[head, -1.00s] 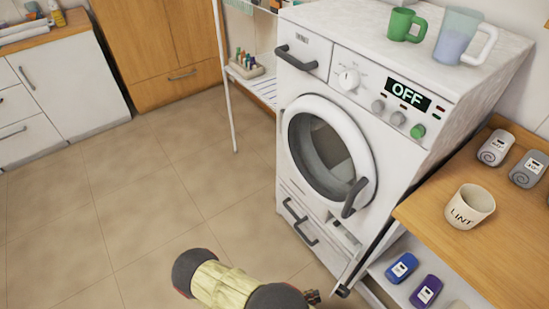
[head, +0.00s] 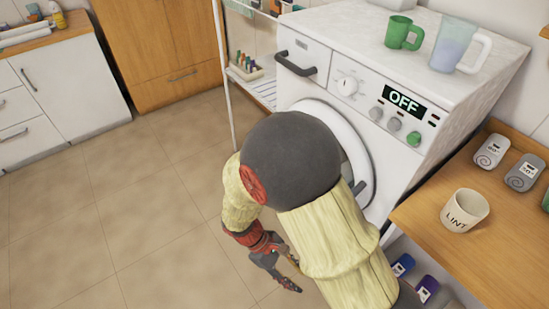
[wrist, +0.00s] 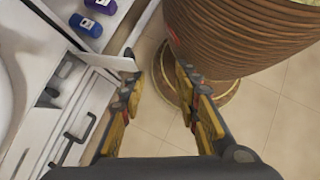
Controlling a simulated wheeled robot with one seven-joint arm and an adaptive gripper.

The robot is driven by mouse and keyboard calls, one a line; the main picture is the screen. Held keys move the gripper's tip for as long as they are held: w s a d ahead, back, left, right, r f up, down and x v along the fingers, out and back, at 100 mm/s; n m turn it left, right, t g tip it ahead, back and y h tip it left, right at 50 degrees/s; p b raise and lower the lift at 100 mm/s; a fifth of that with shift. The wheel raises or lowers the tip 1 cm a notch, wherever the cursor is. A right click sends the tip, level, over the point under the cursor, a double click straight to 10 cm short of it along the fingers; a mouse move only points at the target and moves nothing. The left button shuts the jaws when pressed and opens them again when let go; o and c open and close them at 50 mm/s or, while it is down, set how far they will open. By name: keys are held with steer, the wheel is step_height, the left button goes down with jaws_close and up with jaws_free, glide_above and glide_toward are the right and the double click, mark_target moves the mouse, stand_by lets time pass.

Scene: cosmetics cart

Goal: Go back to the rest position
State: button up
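My gripper (head: 287,268) is in front of the washing machine (head: 436,68), at the lower middle of the head view, pointing down to the right. In the wrist view my gripper (wrist: 164,88) has its two fingers spread apart, with only floor and part of my own body between and beyond them. It holds nothing. My arm hides most of the machine's round door and lower front in the head view. The machine's display reads OFF.
A green mug (head: 403,33) and a clear jug (head: 453,45) stand on the machine. A LINT cup (head: 464,211) stands on the wooden counter (head: 430,227) at right. In the wrist view, an open flap (wrist: 103,60) lies close left of the fingers. Floor at left is clear.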

steer(key=d+r+m+t+y+p, duration=0.1)
steer(key=d+r+m+t+y, duration=0.1)
steer(key=r, duration=1)
steer(key=d+r+m+t+y+p, duration=0.2)
steer(key=d+r+m+t, duration=0.2)
steer(key=r, duration=0.8)
steer(key=d+r+m+t+y+p, duration=0.1)
steer(key=d+r+m+t+y, duration=0.2)
steer(key=r, duration=0.9)
steer(key=d+m, duration=0.3)
steer(key=d, duration=0.1)
steer(key=shift+r+m, duration=0.3)
steer(key=shift+r, duration=0.1)
